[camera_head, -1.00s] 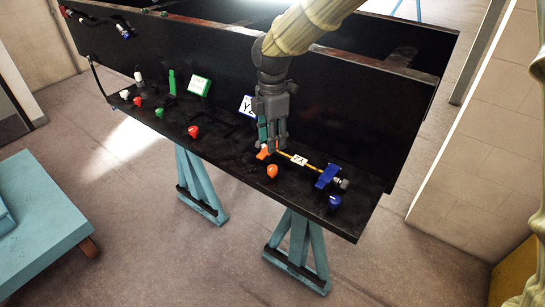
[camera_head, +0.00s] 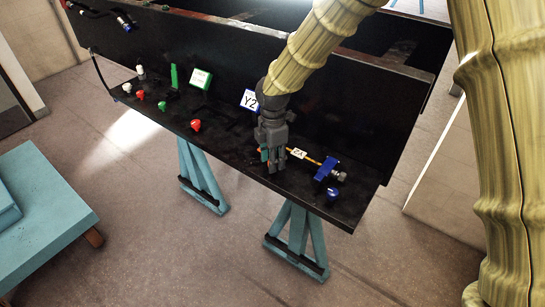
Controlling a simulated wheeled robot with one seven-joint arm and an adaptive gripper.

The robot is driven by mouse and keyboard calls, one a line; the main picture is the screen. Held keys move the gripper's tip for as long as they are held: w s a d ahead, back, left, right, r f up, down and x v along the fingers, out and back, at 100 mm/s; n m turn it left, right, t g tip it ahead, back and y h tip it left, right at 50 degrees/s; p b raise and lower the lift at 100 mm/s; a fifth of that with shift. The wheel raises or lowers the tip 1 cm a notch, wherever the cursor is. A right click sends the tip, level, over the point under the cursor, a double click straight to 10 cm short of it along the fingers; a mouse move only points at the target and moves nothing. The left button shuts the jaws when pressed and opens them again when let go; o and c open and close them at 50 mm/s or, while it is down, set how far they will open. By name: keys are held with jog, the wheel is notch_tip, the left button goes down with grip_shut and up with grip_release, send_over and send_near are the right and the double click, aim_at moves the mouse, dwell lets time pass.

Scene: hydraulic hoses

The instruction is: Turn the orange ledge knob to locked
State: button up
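My gripper (camera_head: 272,165) points down at the black ledge (camera_head: 235,158), at the spot where the orange knob stood in view a second ago. The orange knob is now almost wholly hidden behind the fingers; only a small bit of orange-red shows by the fingertips. I cannot tell whether the fingers are around the knob, touching it or still apart, nor how the knob is turned. The opening of the fingers is too small and dark to make out.
Right of my gripper a yellow hose with a white tag (camera_head: 298,153) runs to a blue clamp (camera_head: 326,168). A blue knob (camera_head: 333,194) stands near the ledge's right end. A red knob (camera_head: 195,125) and several others stand to the left. A Y2 sign (camera_head: 250,100) is behind.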

jog(key=shift+s, duration=0.1)
jog(key=shift+c, duration=1)
jog(key=c, duration=0.6)
jog(key=shift+o, duration=0.2)
